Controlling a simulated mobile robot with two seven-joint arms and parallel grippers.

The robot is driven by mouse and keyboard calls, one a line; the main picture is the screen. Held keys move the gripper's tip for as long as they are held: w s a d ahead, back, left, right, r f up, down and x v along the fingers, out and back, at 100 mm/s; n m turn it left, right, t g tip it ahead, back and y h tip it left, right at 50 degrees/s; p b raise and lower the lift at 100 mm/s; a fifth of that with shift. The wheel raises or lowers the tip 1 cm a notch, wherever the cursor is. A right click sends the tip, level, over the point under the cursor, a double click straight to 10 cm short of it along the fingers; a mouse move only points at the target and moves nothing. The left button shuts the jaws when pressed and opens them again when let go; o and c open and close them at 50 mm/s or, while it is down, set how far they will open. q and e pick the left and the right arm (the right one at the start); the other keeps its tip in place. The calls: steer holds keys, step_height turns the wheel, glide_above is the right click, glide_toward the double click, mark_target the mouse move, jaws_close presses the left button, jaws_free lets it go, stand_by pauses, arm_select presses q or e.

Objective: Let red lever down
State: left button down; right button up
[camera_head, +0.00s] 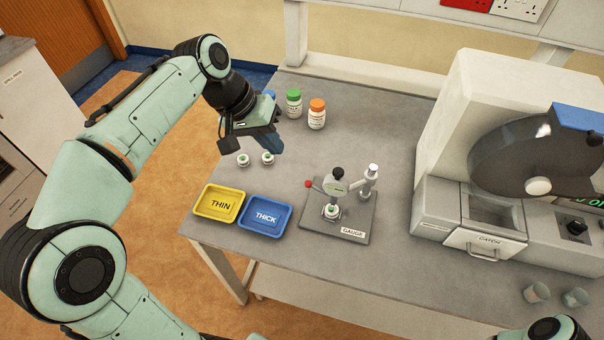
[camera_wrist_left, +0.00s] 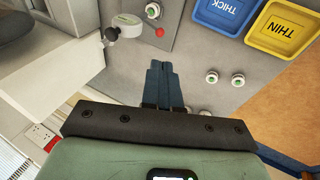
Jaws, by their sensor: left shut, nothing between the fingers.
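The gauge (camera_head: 338,187) stands on a grey base plate (camera_head: 355,218) on the table. Its lever ends in a red knob (camera_head: 308,183) that sticks out to the left; the knob also shows in the left wrist view (camera_wrist_left: 160,32). A white-and-green piece (camera_head: 331,211) sits under the gauge head. My left gripper (camera_head: 278,150) is shut and empty, above the table behind and left of the red knob, apart from it. Its closed fingers show in the left wrist view (camera_wrist_left: 160,68). My right gripper is not in view.
A yellow THIN tray (camera_head: 207,211) and a blue THICK tray (camera_head: 246,222) lie left of the gauge. Two small round pieces (camera_head: 243,160) (camera_head: 267,158) are behind them. Bottles (camera_head: 317,115) stand at the back. A large machine (camera_head: 450,120) fills the right side.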

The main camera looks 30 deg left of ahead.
mark_target(307, 182)
arm_select(q)
steer(key=b+x, duration=0.1)
steer(key=x, duration=1.2)
steer(key=shift+w+d+f, duration=0.1)
steer(key=shift+w+f, duration=0.05)
steer(key=shift+f, duration=0.15)
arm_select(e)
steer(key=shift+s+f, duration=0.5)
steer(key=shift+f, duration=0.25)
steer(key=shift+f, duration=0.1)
